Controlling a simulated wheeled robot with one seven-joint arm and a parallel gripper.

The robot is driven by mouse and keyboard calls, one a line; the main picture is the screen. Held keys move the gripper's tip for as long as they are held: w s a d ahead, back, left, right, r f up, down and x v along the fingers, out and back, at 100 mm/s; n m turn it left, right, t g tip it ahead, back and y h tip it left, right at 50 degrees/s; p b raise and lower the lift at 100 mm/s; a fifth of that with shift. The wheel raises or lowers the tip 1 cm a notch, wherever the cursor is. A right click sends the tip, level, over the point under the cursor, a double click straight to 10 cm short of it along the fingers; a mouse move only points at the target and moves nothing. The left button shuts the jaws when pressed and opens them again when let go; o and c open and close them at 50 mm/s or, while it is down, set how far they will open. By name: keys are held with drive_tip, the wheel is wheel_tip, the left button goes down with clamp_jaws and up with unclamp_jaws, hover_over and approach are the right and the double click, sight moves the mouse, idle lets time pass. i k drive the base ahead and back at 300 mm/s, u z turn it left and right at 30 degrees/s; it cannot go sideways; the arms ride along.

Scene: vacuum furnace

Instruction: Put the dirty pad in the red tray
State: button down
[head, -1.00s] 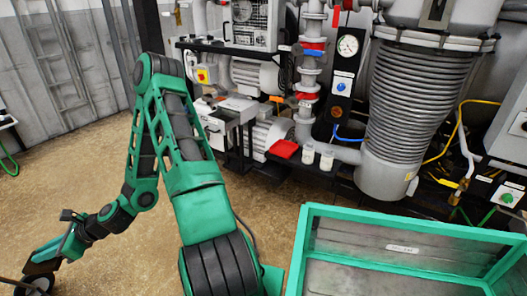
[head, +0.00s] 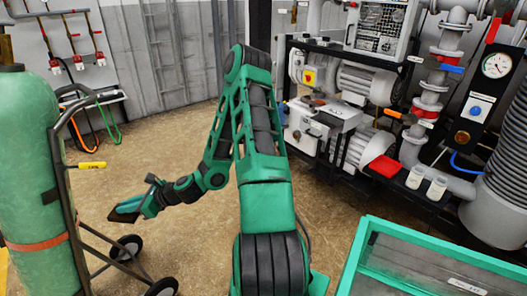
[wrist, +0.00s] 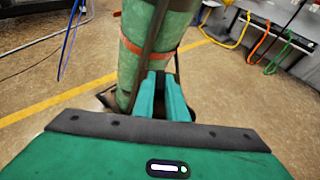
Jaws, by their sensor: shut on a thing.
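My gripper (head: 128,209) is low over the floor at the left of the head view, beside the gas cylinder cart. In the wrist view its two green fingers (wrist: 161,95) are close together with a small dark thing (wrist: 160,82) between them. This is too hidden to tell for sure whether it is the dirty pad. A flat red thing (head: 386,166), which looks like the red tray, sits on the machine's frame at the right, far from my gripper. I cannot see into it. No other pad shows.
A green gas cylinder (head: 28,170) on a wheeled cart (head: 128,245) stands close to my gripper. Two small white jars (head: 425,181) stand right of the red tray. A green-framed bin (head: 450,262) is at the front right. The floor before the machine is clear.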

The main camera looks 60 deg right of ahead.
sight(386, 169)
drive_tip(key=i, duration=1.35)
drive_tip(key=z, duration=3.15)
drive_tip(key=i, duration=1.05)
